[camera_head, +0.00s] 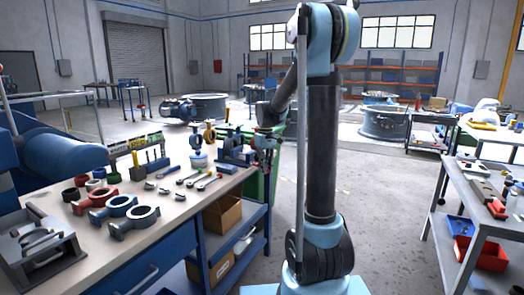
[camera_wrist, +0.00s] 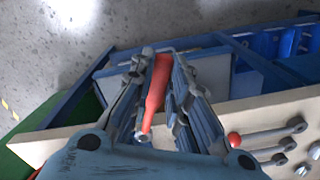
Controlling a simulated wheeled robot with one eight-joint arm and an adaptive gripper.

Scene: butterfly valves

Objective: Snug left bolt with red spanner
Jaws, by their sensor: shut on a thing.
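My gripper (camera_wrist: 160,62) is shut on the red spanner (camera_wrist: 156,88), whose red handle runs between the two fingers in the wrist view. The spanner's ends are hard to make out. In the head view my gripper (camera_head: 266,142) is at the far right end of the left workbench, small and partly merged with dark items behind it. The spanner's outline is not clear there. I cannot pick out the left bolt in either view.
The workbench (camera_head: 150,232) holds several loose spanners (camera_head: 209,182), valve rings (camera_head: 133,221) and small valves (camera_head: 197,145). In the wrist view the bench edge (camera_wrist: 70,145) passes below the fingers, with more spanners (camera_wrist: 275,134) at the right. A grey cart (camera_head: 490,212) stands right.

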